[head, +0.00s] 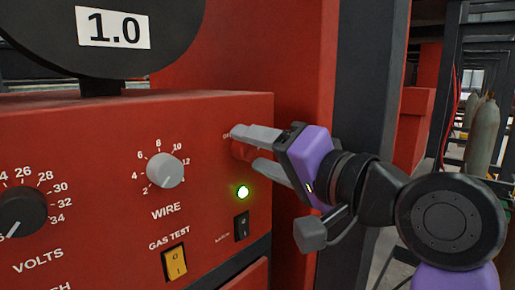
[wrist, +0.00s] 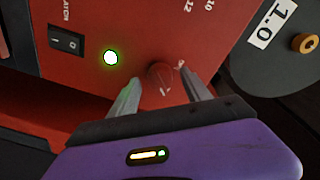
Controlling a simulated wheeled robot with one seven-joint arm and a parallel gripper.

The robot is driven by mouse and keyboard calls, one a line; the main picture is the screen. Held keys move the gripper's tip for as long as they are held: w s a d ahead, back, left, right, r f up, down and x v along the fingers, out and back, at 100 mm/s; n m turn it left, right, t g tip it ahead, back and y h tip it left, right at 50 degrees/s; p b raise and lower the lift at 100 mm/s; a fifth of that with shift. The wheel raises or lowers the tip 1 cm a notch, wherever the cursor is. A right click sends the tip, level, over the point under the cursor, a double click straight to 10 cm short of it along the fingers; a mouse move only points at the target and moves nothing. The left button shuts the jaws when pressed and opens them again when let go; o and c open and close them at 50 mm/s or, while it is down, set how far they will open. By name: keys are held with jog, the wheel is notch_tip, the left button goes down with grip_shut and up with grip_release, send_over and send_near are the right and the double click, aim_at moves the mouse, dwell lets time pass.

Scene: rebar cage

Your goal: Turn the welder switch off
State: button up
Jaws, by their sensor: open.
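The welder's red front panel (head: 100,140) fills the left of the head view. A round red rotary switch (head: 241,152) sits at its upper right, with small, partly hidden lettering beside it. My gripper (head: 247,148) is open, with one finger above and one below this switch. In the wrist view the red switch (wrist: 162,78) lies between the two fingertips of my gripper (wrist: 162,82). I cannot tell whether the fingers touch it. The green lamp (head: 243,191) below the switch is lit and also shows in the wrist view (wrist: 111,57).
A black rocker switch (head: 242,226) sits below the lamp. A grey WIRE knob (head: 165,170), a yellow GAS TEST switch (head: 174,263) and a black VOLTS knob (head: 22,212) are to the left. A dark reel marked 1.0 (head: 60,35) stands above. Gas cylinders (head: 483,135) stand far right.

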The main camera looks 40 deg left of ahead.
grip_shut()
jog(key=shift+f+n+b, duration=0.1)
jog(key=shift+n+b, duration=0.25)
jog(key=shift+n, duration=0.05)
jog(key=n+b, duration=0.2)
jog(key=n, duration=0.1)
jog(key=shift+f, duration=0.15)
jog(key=n+b, duration=0.4)
jog(key=n, duration=0.3)
jog(key=n+g+y+b, duration=0.1)
jog(key=n+b, duration=0.4)
jog(key=n, duration=0.3)
jog(key=shift+g, duration=0.3)
